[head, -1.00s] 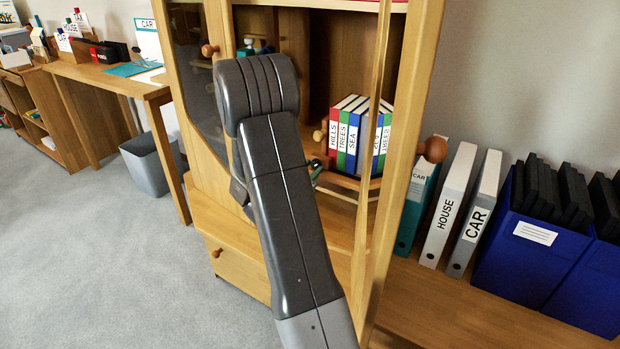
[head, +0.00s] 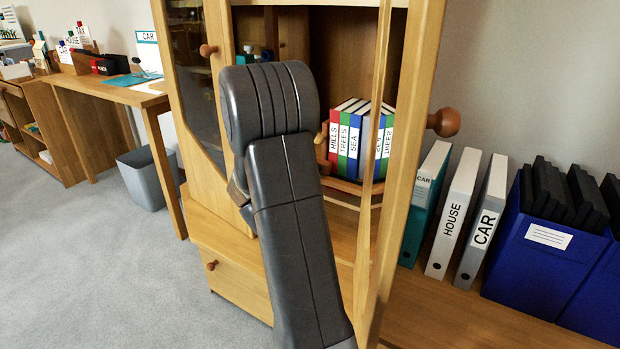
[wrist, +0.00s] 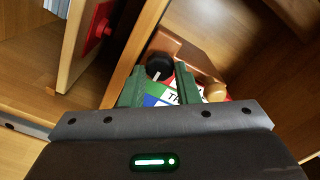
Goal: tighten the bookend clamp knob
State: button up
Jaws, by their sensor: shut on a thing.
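In the wrist view, a round black knob (wrist: 160,66) with a white line on it sits against a reddish-brown wooden piece (wrist: 190,48), which looks like the bookend. My gripper (wrist: 160,78) has green fingers, one on each side of the knob, and is shut on it. Books (wrist: 163,98) with white, blue and green covers lie just below the fingers, partly hidden by them. In the head view, the books (head: 352,142) stand upright in a wooden rack (head: 345,187) inside the cabinet. My arm hides the gripper and the knob there.
The cabinet's glazed door (head: 385,170) stands open right of the arm, with a round wooden knob (head: 443,122). Binders (head: 453,212) and a blue box (head: 545,255) stand further right. In the wrist view, a wooden panel with a red fitting (wrist: 100,28) is close on the left.

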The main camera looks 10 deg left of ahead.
dwell(0.4)
jog(key=o, duration=1)
jog(key=shift+c, duration=0.2)
jog(key=shift+s, duration=0.1)
jog(key=p+v, duration=0.3)
jog(key=v, duration=1)
jog(key=shift+s, duration=0.35)
jog(key=shift+w+a+f, duration=0.1)
